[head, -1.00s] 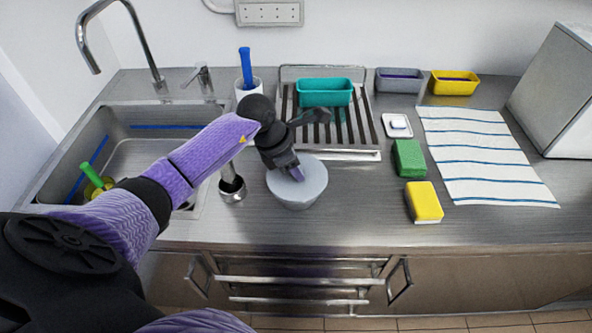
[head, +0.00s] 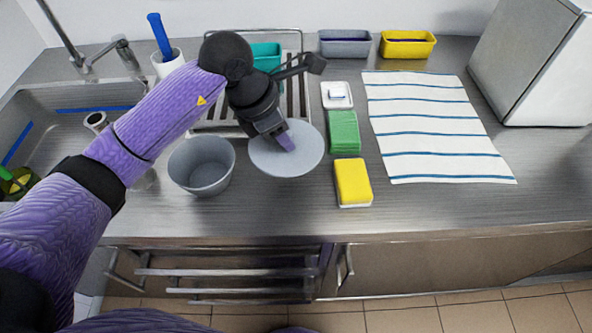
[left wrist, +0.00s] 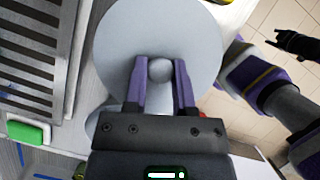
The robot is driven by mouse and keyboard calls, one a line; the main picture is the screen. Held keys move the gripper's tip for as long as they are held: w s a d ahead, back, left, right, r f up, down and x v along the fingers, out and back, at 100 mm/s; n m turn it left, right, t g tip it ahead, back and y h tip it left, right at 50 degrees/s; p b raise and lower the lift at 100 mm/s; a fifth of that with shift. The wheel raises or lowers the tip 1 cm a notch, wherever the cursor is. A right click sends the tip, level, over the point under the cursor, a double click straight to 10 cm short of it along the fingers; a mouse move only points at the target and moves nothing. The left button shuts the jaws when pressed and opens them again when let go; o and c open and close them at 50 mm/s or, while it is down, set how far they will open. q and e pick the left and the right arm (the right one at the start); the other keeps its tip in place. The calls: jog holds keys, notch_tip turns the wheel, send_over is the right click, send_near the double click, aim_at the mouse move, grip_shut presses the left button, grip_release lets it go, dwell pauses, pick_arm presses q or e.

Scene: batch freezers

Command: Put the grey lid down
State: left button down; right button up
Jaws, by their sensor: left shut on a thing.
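My left gripper (head: 280,138) is shut on the knob of the round grey lid (head: 308,158). The left wrist view shows the knob between the two purple fingertips (left wrist: 160,75) and the lid's flat disc (left wrist: 195,35) around it. The lid is roughly level, to the right of the grey bowl (head: 203,180). I cannot tell whether it touches the counter. The bowl stands upright, uncovered and empty-looking on the counter. My right gripper (left wrist: 296,43) shows small and dark at the edge of the left wrist view, away from the lid; its jaws are unclear.
A green sponge (head: 343,132) and a yellow sponge (head: 352,182) lie just right of the lid. A drying rack (head: 215,125) is behind it. A striped towel (head: 430,130) lies further right. The counter (head: 270,215) is clear in front, up to its front edge.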

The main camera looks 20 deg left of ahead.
aim_at(267, 151)
pick_arm(q)
notch_tip(267, 151, down, 10)
jog(key=shift+s+r+b, duration=0.1)
jog(key=shift+s+b, duration=0.05)
jog(key=shift+b, duration=0.85)
jog(key=shift+f, duration=0.3)
jog(key=shift+c, duration=2.2)
grip_release()
jog(key=shift+r, duration=0.35)
jog(key=p+v, duration=0.2)
jog(key=v, duration=0.9)
jog(key=shift+s+a+r+p, duration=0.2)
jog(key=shift+r+p, duration=0.15)
jog(key=shift+p, duration=0.05)
